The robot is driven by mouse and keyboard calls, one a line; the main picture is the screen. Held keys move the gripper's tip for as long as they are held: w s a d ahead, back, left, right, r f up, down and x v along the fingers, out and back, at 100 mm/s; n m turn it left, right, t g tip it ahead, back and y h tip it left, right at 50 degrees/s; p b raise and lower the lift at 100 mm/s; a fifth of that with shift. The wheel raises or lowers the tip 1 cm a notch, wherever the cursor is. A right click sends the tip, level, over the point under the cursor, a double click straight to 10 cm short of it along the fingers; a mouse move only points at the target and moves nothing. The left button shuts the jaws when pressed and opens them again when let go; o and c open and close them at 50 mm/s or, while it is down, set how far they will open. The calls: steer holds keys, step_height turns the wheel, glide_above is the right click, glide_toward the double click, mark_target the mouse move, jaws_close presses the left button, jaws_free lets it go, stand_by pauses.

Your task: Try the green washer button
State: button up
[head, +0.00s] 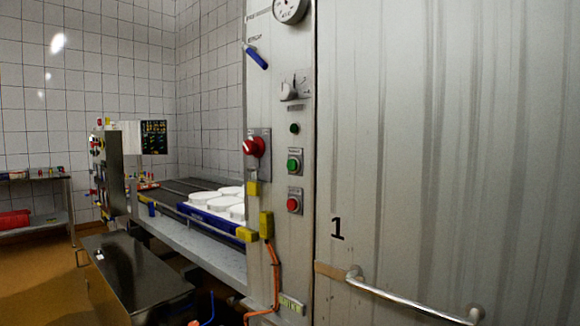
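In the head view a green button (293,165) sits in a small grey square housing on the narrow metal panel (268,200), right of the picture's middle. A red button (293,204) in a like housing is just below it. A small dark green lamp or knob (294,128) is just above it. My gripper is not in the picture, and nothing touches the green button.
A red rotary switch (254,147) juts out left of the buttons. A large metal door (430,140) with a bar handle (410,302) fills the right. A conveyor (205,240) with white moulds (208,197) and a metal cart (125,275) stand left. Brown floor (35,265) shows at far left.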

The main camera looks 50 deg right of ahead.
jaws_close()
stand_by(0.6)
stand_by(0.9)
